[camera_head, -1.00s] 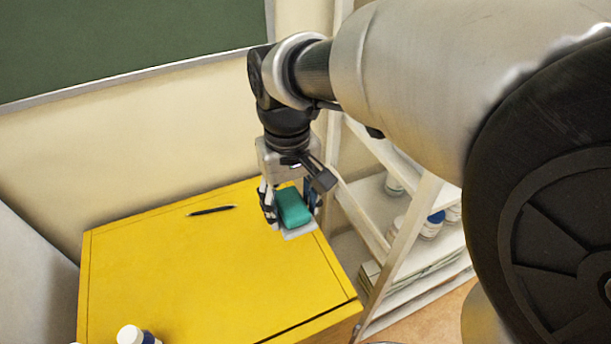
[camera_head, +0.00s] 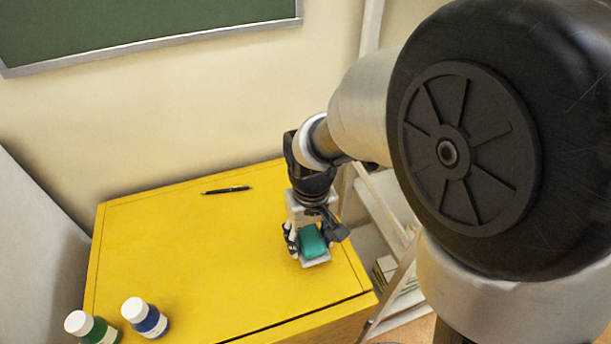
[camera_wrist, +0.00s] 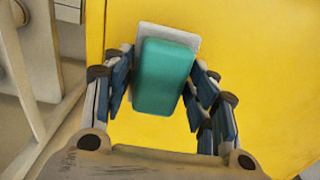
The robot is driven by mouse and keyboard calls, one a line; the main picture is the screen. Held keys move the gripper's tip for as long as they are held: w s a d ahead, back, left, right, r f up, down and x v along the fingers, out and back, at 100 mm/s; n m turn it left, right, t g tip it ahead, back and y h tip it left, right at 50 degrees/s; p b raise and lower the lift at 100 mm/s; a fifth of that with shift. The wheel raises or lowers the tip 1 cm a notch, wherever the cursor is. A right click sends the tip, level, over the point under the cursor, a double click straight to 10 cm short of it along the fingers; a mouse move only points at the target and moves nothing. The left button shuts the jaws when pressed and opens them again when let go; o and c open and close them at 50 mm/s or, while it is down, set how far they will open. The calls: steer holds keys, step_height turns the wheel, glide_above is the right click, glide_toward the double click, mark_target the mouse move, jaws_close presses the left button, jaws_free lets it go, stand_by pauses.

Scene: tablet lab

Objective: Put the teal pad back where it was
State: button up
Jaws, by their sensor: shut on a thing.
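The teal pad (camera_head: 312,240), a rounded block with a pale grey layer along one side, is between the fingers of my gripper (camera_head: 309,245). My gripper is shut on it, over the right part of the yellow table top (camera_head: 210,265). In the wrist view the pad (camera_wrist: 165,77) sits between the blue-lined fingers of my gripper (camera_wrist: 161,86), with its pale layer showing at the far end and left side. I cannot tell whether the pad touches the table.
A black pen (camera_head: 226,190) lies near the table's back edge. A green bottle (camera_head: 101,332) and a blue bottle (camera_head: 154,325), both white-capped, stand at the front left. A white shelf (camera_head: 384,205) stands close to the right. The table's middle is clear.

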mark_target(310, 244)
steer(key=shift+f, duration=1.35)
steer(key=shift+f+b, duration=0.1)
steer(key=shift+b, duration=0.2)
steer(key=o, duration=0.9)
steer(key=shift+o, duration=0.2)
